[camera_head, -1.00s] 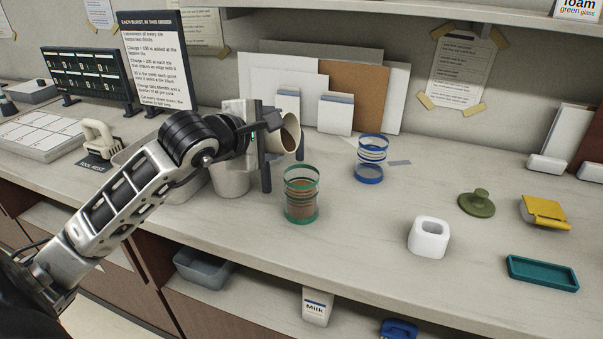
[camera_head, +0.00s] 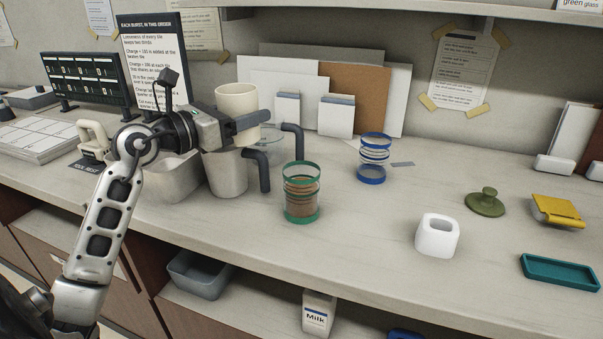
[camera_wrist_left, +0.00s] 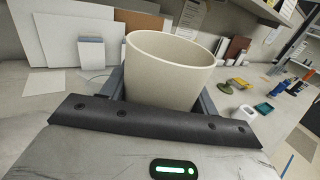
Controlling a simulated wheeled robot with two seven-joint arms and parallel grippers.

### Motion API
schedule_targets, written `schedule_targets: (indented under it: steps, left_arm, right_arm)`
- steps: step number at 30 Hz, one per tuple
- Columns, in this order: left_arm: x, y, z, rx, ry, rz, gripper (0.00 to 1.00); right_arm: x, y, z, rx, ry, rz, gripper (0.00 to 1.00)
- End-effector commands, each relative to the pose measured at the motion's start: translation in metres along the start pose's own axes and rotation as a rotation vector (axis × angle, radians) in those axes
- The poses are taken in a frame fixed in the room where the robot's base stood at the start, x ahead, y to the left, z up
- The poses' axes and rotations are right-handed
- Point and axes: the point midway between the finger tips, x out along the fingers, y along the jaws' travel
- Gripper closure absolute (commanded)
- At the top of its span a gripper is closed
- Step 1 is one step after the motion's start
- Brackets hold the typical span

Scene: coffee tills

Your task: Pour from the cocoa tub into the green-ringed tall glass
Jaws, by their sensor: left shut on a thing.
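The cream cocoa tub (camera_head: 237,97) is upright in my left gripper (camera_head: 252,122), above the counter and to the left of the glass. The tub also fills the middle of the left wrist view (camera_wrist_left: 168,75), with a dark finger on each side; its inner wall shows but its contents do not. The green-ringed tall glass (camera_head: 301,193) stands upright on the counter, with brown matter in its lower part. The gripper is apart from the glass. My right gripper is in neither view.
A pale canister (camera_head: 227,173) and a grey bin (camera_head: 172,180) stand below my left gripper. A blue-ringed glass (camera_head: 372,160) stands behind right of the green-ringed one. A white holder (camera_head: 437,237), olive stamp (camera_head: 485,202) and teal tray (camera_head: 560,272) lie right.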

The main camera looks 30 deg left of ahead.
Motion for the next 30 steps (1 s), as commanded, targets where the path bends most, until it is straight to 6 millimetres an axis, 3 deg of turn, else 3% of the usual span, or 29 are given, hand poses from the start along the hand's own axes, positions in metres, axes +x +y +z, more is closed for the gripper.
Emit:
schedule_targets:
  steps: [13, 24, 30]
  left_arm:
    - [0.0, -0.001, 0.003, 0.007, 0.002, 0.0, 0.67]
    - [0.001, -0.001, 0.045, 0.008, 0.002, 0.0, 0.67]
    - [0.001, -0.001, 0.051, 0.007, 0.003, 0.0, 0.67]
  right_arm:
    - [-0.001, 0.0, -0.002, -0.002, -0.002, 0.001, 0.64]
    - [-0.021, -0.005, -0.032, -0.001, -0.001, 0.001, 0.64]
    - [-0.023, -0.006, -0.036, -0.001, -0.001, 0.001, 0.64]
